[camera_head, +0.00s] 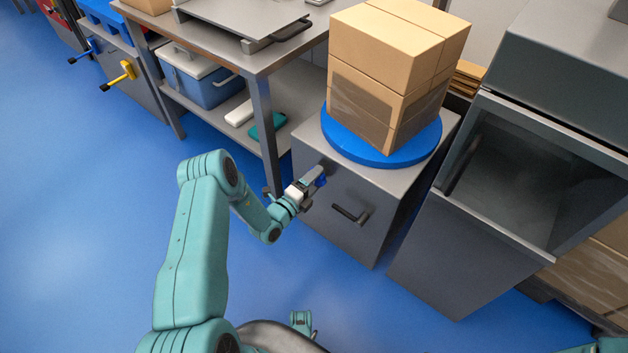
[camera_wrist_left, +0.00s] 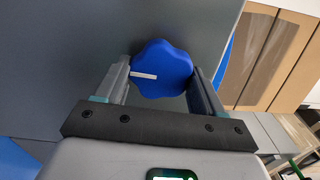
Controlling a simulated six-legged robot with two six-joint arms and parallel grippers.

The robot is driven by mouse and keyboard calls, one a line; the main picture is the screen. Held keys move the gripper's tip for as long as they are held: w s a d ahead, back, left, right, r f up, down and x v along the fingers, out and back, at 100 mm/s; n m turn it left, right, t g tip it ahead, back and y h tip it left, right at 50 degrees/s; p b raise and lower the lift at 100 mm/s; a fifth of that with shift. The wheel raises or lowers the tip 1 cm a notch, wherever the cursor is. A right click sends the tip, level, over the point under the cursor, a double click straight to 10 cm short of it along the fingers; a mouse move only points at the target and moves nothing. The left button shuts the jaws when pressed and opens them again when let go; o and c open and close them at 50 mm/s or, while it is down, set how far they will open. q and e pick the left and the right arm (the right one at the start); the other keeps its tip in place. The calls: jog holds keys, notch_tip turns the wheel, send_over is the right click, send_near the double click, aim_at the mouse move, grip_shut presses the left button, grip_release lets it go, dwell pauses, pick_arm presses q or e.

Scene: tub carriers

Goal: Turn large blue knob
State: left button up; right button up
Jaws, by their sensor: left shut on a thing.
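The large blue knob (camera_wrist_left: 165,62) is on the front of a grey cabinet (camera_head: 335,215). It has a lobed rim and a white pointer bar, which points to the left in the left wrist view. My left gripper (camera_wrist_left: 162,85) is shut on the knob, with one finger on each side of it. In the head view the left gripper (camera_head: 312,183) reaches the cabinet's upper left front, and only a small part of the knob (camera_head: 321,181) shows past the fingers. My right gripper is not in view.
A blue turntable (camera_head: 345,146) on the cabinet carries stacked cardboard boxes (camera_head: 390,60). A black handle (camera_head: 350,213) sits right of the knob. A metal table (camera_head: 258,62) stands to the left and an open grey bin (camera_head: 500,200) to the right. Blue floor (camera_head: 80,230) is clear at left.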

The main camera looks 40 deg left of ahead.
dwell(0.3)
pick_arm(q)
jog(key=o, duration=1)
jog(key=shift+o, duration=0.2)
jog(key=s+a+p, duration=0.1)
jog(key=s+p, duration=0.2)
jog(key=s, duration=1.3)
jog(key=shift+p, duration=0.3)
jog(key=shift+s+a, duration=0.1)
